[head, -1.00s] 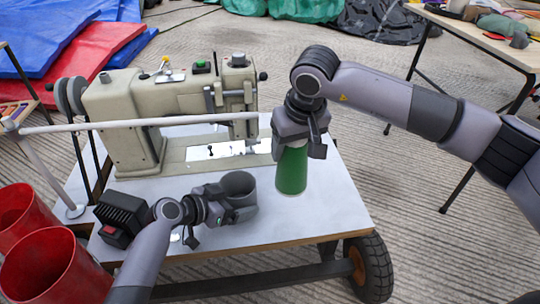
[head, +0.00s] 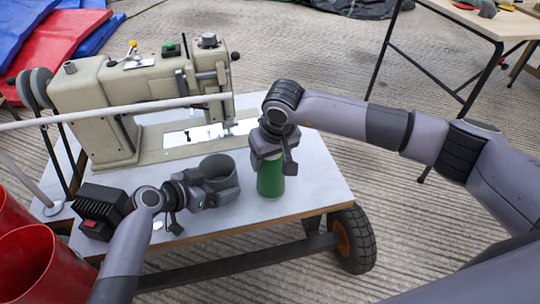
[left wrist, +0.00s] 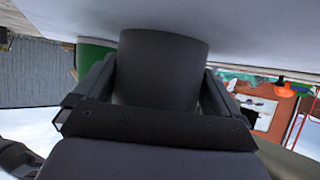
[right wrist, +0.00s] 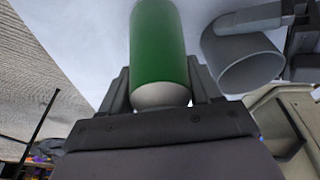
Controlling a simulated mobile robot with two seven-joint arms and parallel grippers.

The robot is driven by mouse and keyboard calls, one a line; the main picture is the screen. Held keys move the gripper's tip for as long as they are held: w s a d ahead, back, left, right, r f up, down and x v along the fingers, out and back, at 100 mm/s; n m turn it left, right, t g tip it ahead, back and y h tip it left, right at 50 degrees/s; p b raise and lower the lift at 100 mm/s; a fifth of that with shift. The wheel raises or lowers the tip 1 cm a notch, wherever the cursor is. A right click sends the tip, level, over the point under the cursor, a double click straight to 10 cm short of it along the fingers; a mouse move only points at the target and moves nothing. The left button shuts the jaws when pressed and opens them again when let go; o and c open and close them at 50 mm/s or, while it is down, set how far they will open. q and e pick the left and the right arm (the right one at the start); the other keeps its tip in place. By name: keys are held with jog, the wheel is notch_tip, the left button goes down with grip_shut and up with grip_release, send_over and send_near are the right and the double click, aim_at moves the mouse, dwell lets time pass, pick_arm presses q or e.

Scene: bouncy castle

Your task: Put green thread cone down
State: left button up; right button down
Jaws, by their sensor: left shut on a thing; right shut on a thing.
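The green thread cone (head: 271,182) is upright at the front right of the white cart top (head: 318,178). My right gripper (head: 270,150) is shut on its upper end from above. The cone's base looks at or very near the cart top; I cannot tell if it bears weight there. In the right wrist view the green cone (right wrist: 158,45) sits between the fingers, its pale end towards the palm. My left gripper (head: 213,190) is shut on a dark grey cup-like cylinder (head: 220,172) left of the cone. The cylinder (left wrist: 160,65) fills the fingers in the left wrist view.
A beige sewing machine (head: 150,100) stands behind, with a pale rod (head: 110,115) crossing in front. A black box with a red switch (head: 98,215) is at the cart's left. Red buckets (head: 40,265) stand at lower left. Bare cart top lies right of the cone.

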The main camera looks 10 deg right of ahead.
jog(key=shift+c, duration=1.1)
grip_release()
jog(key=shift+f, duration=0.1)
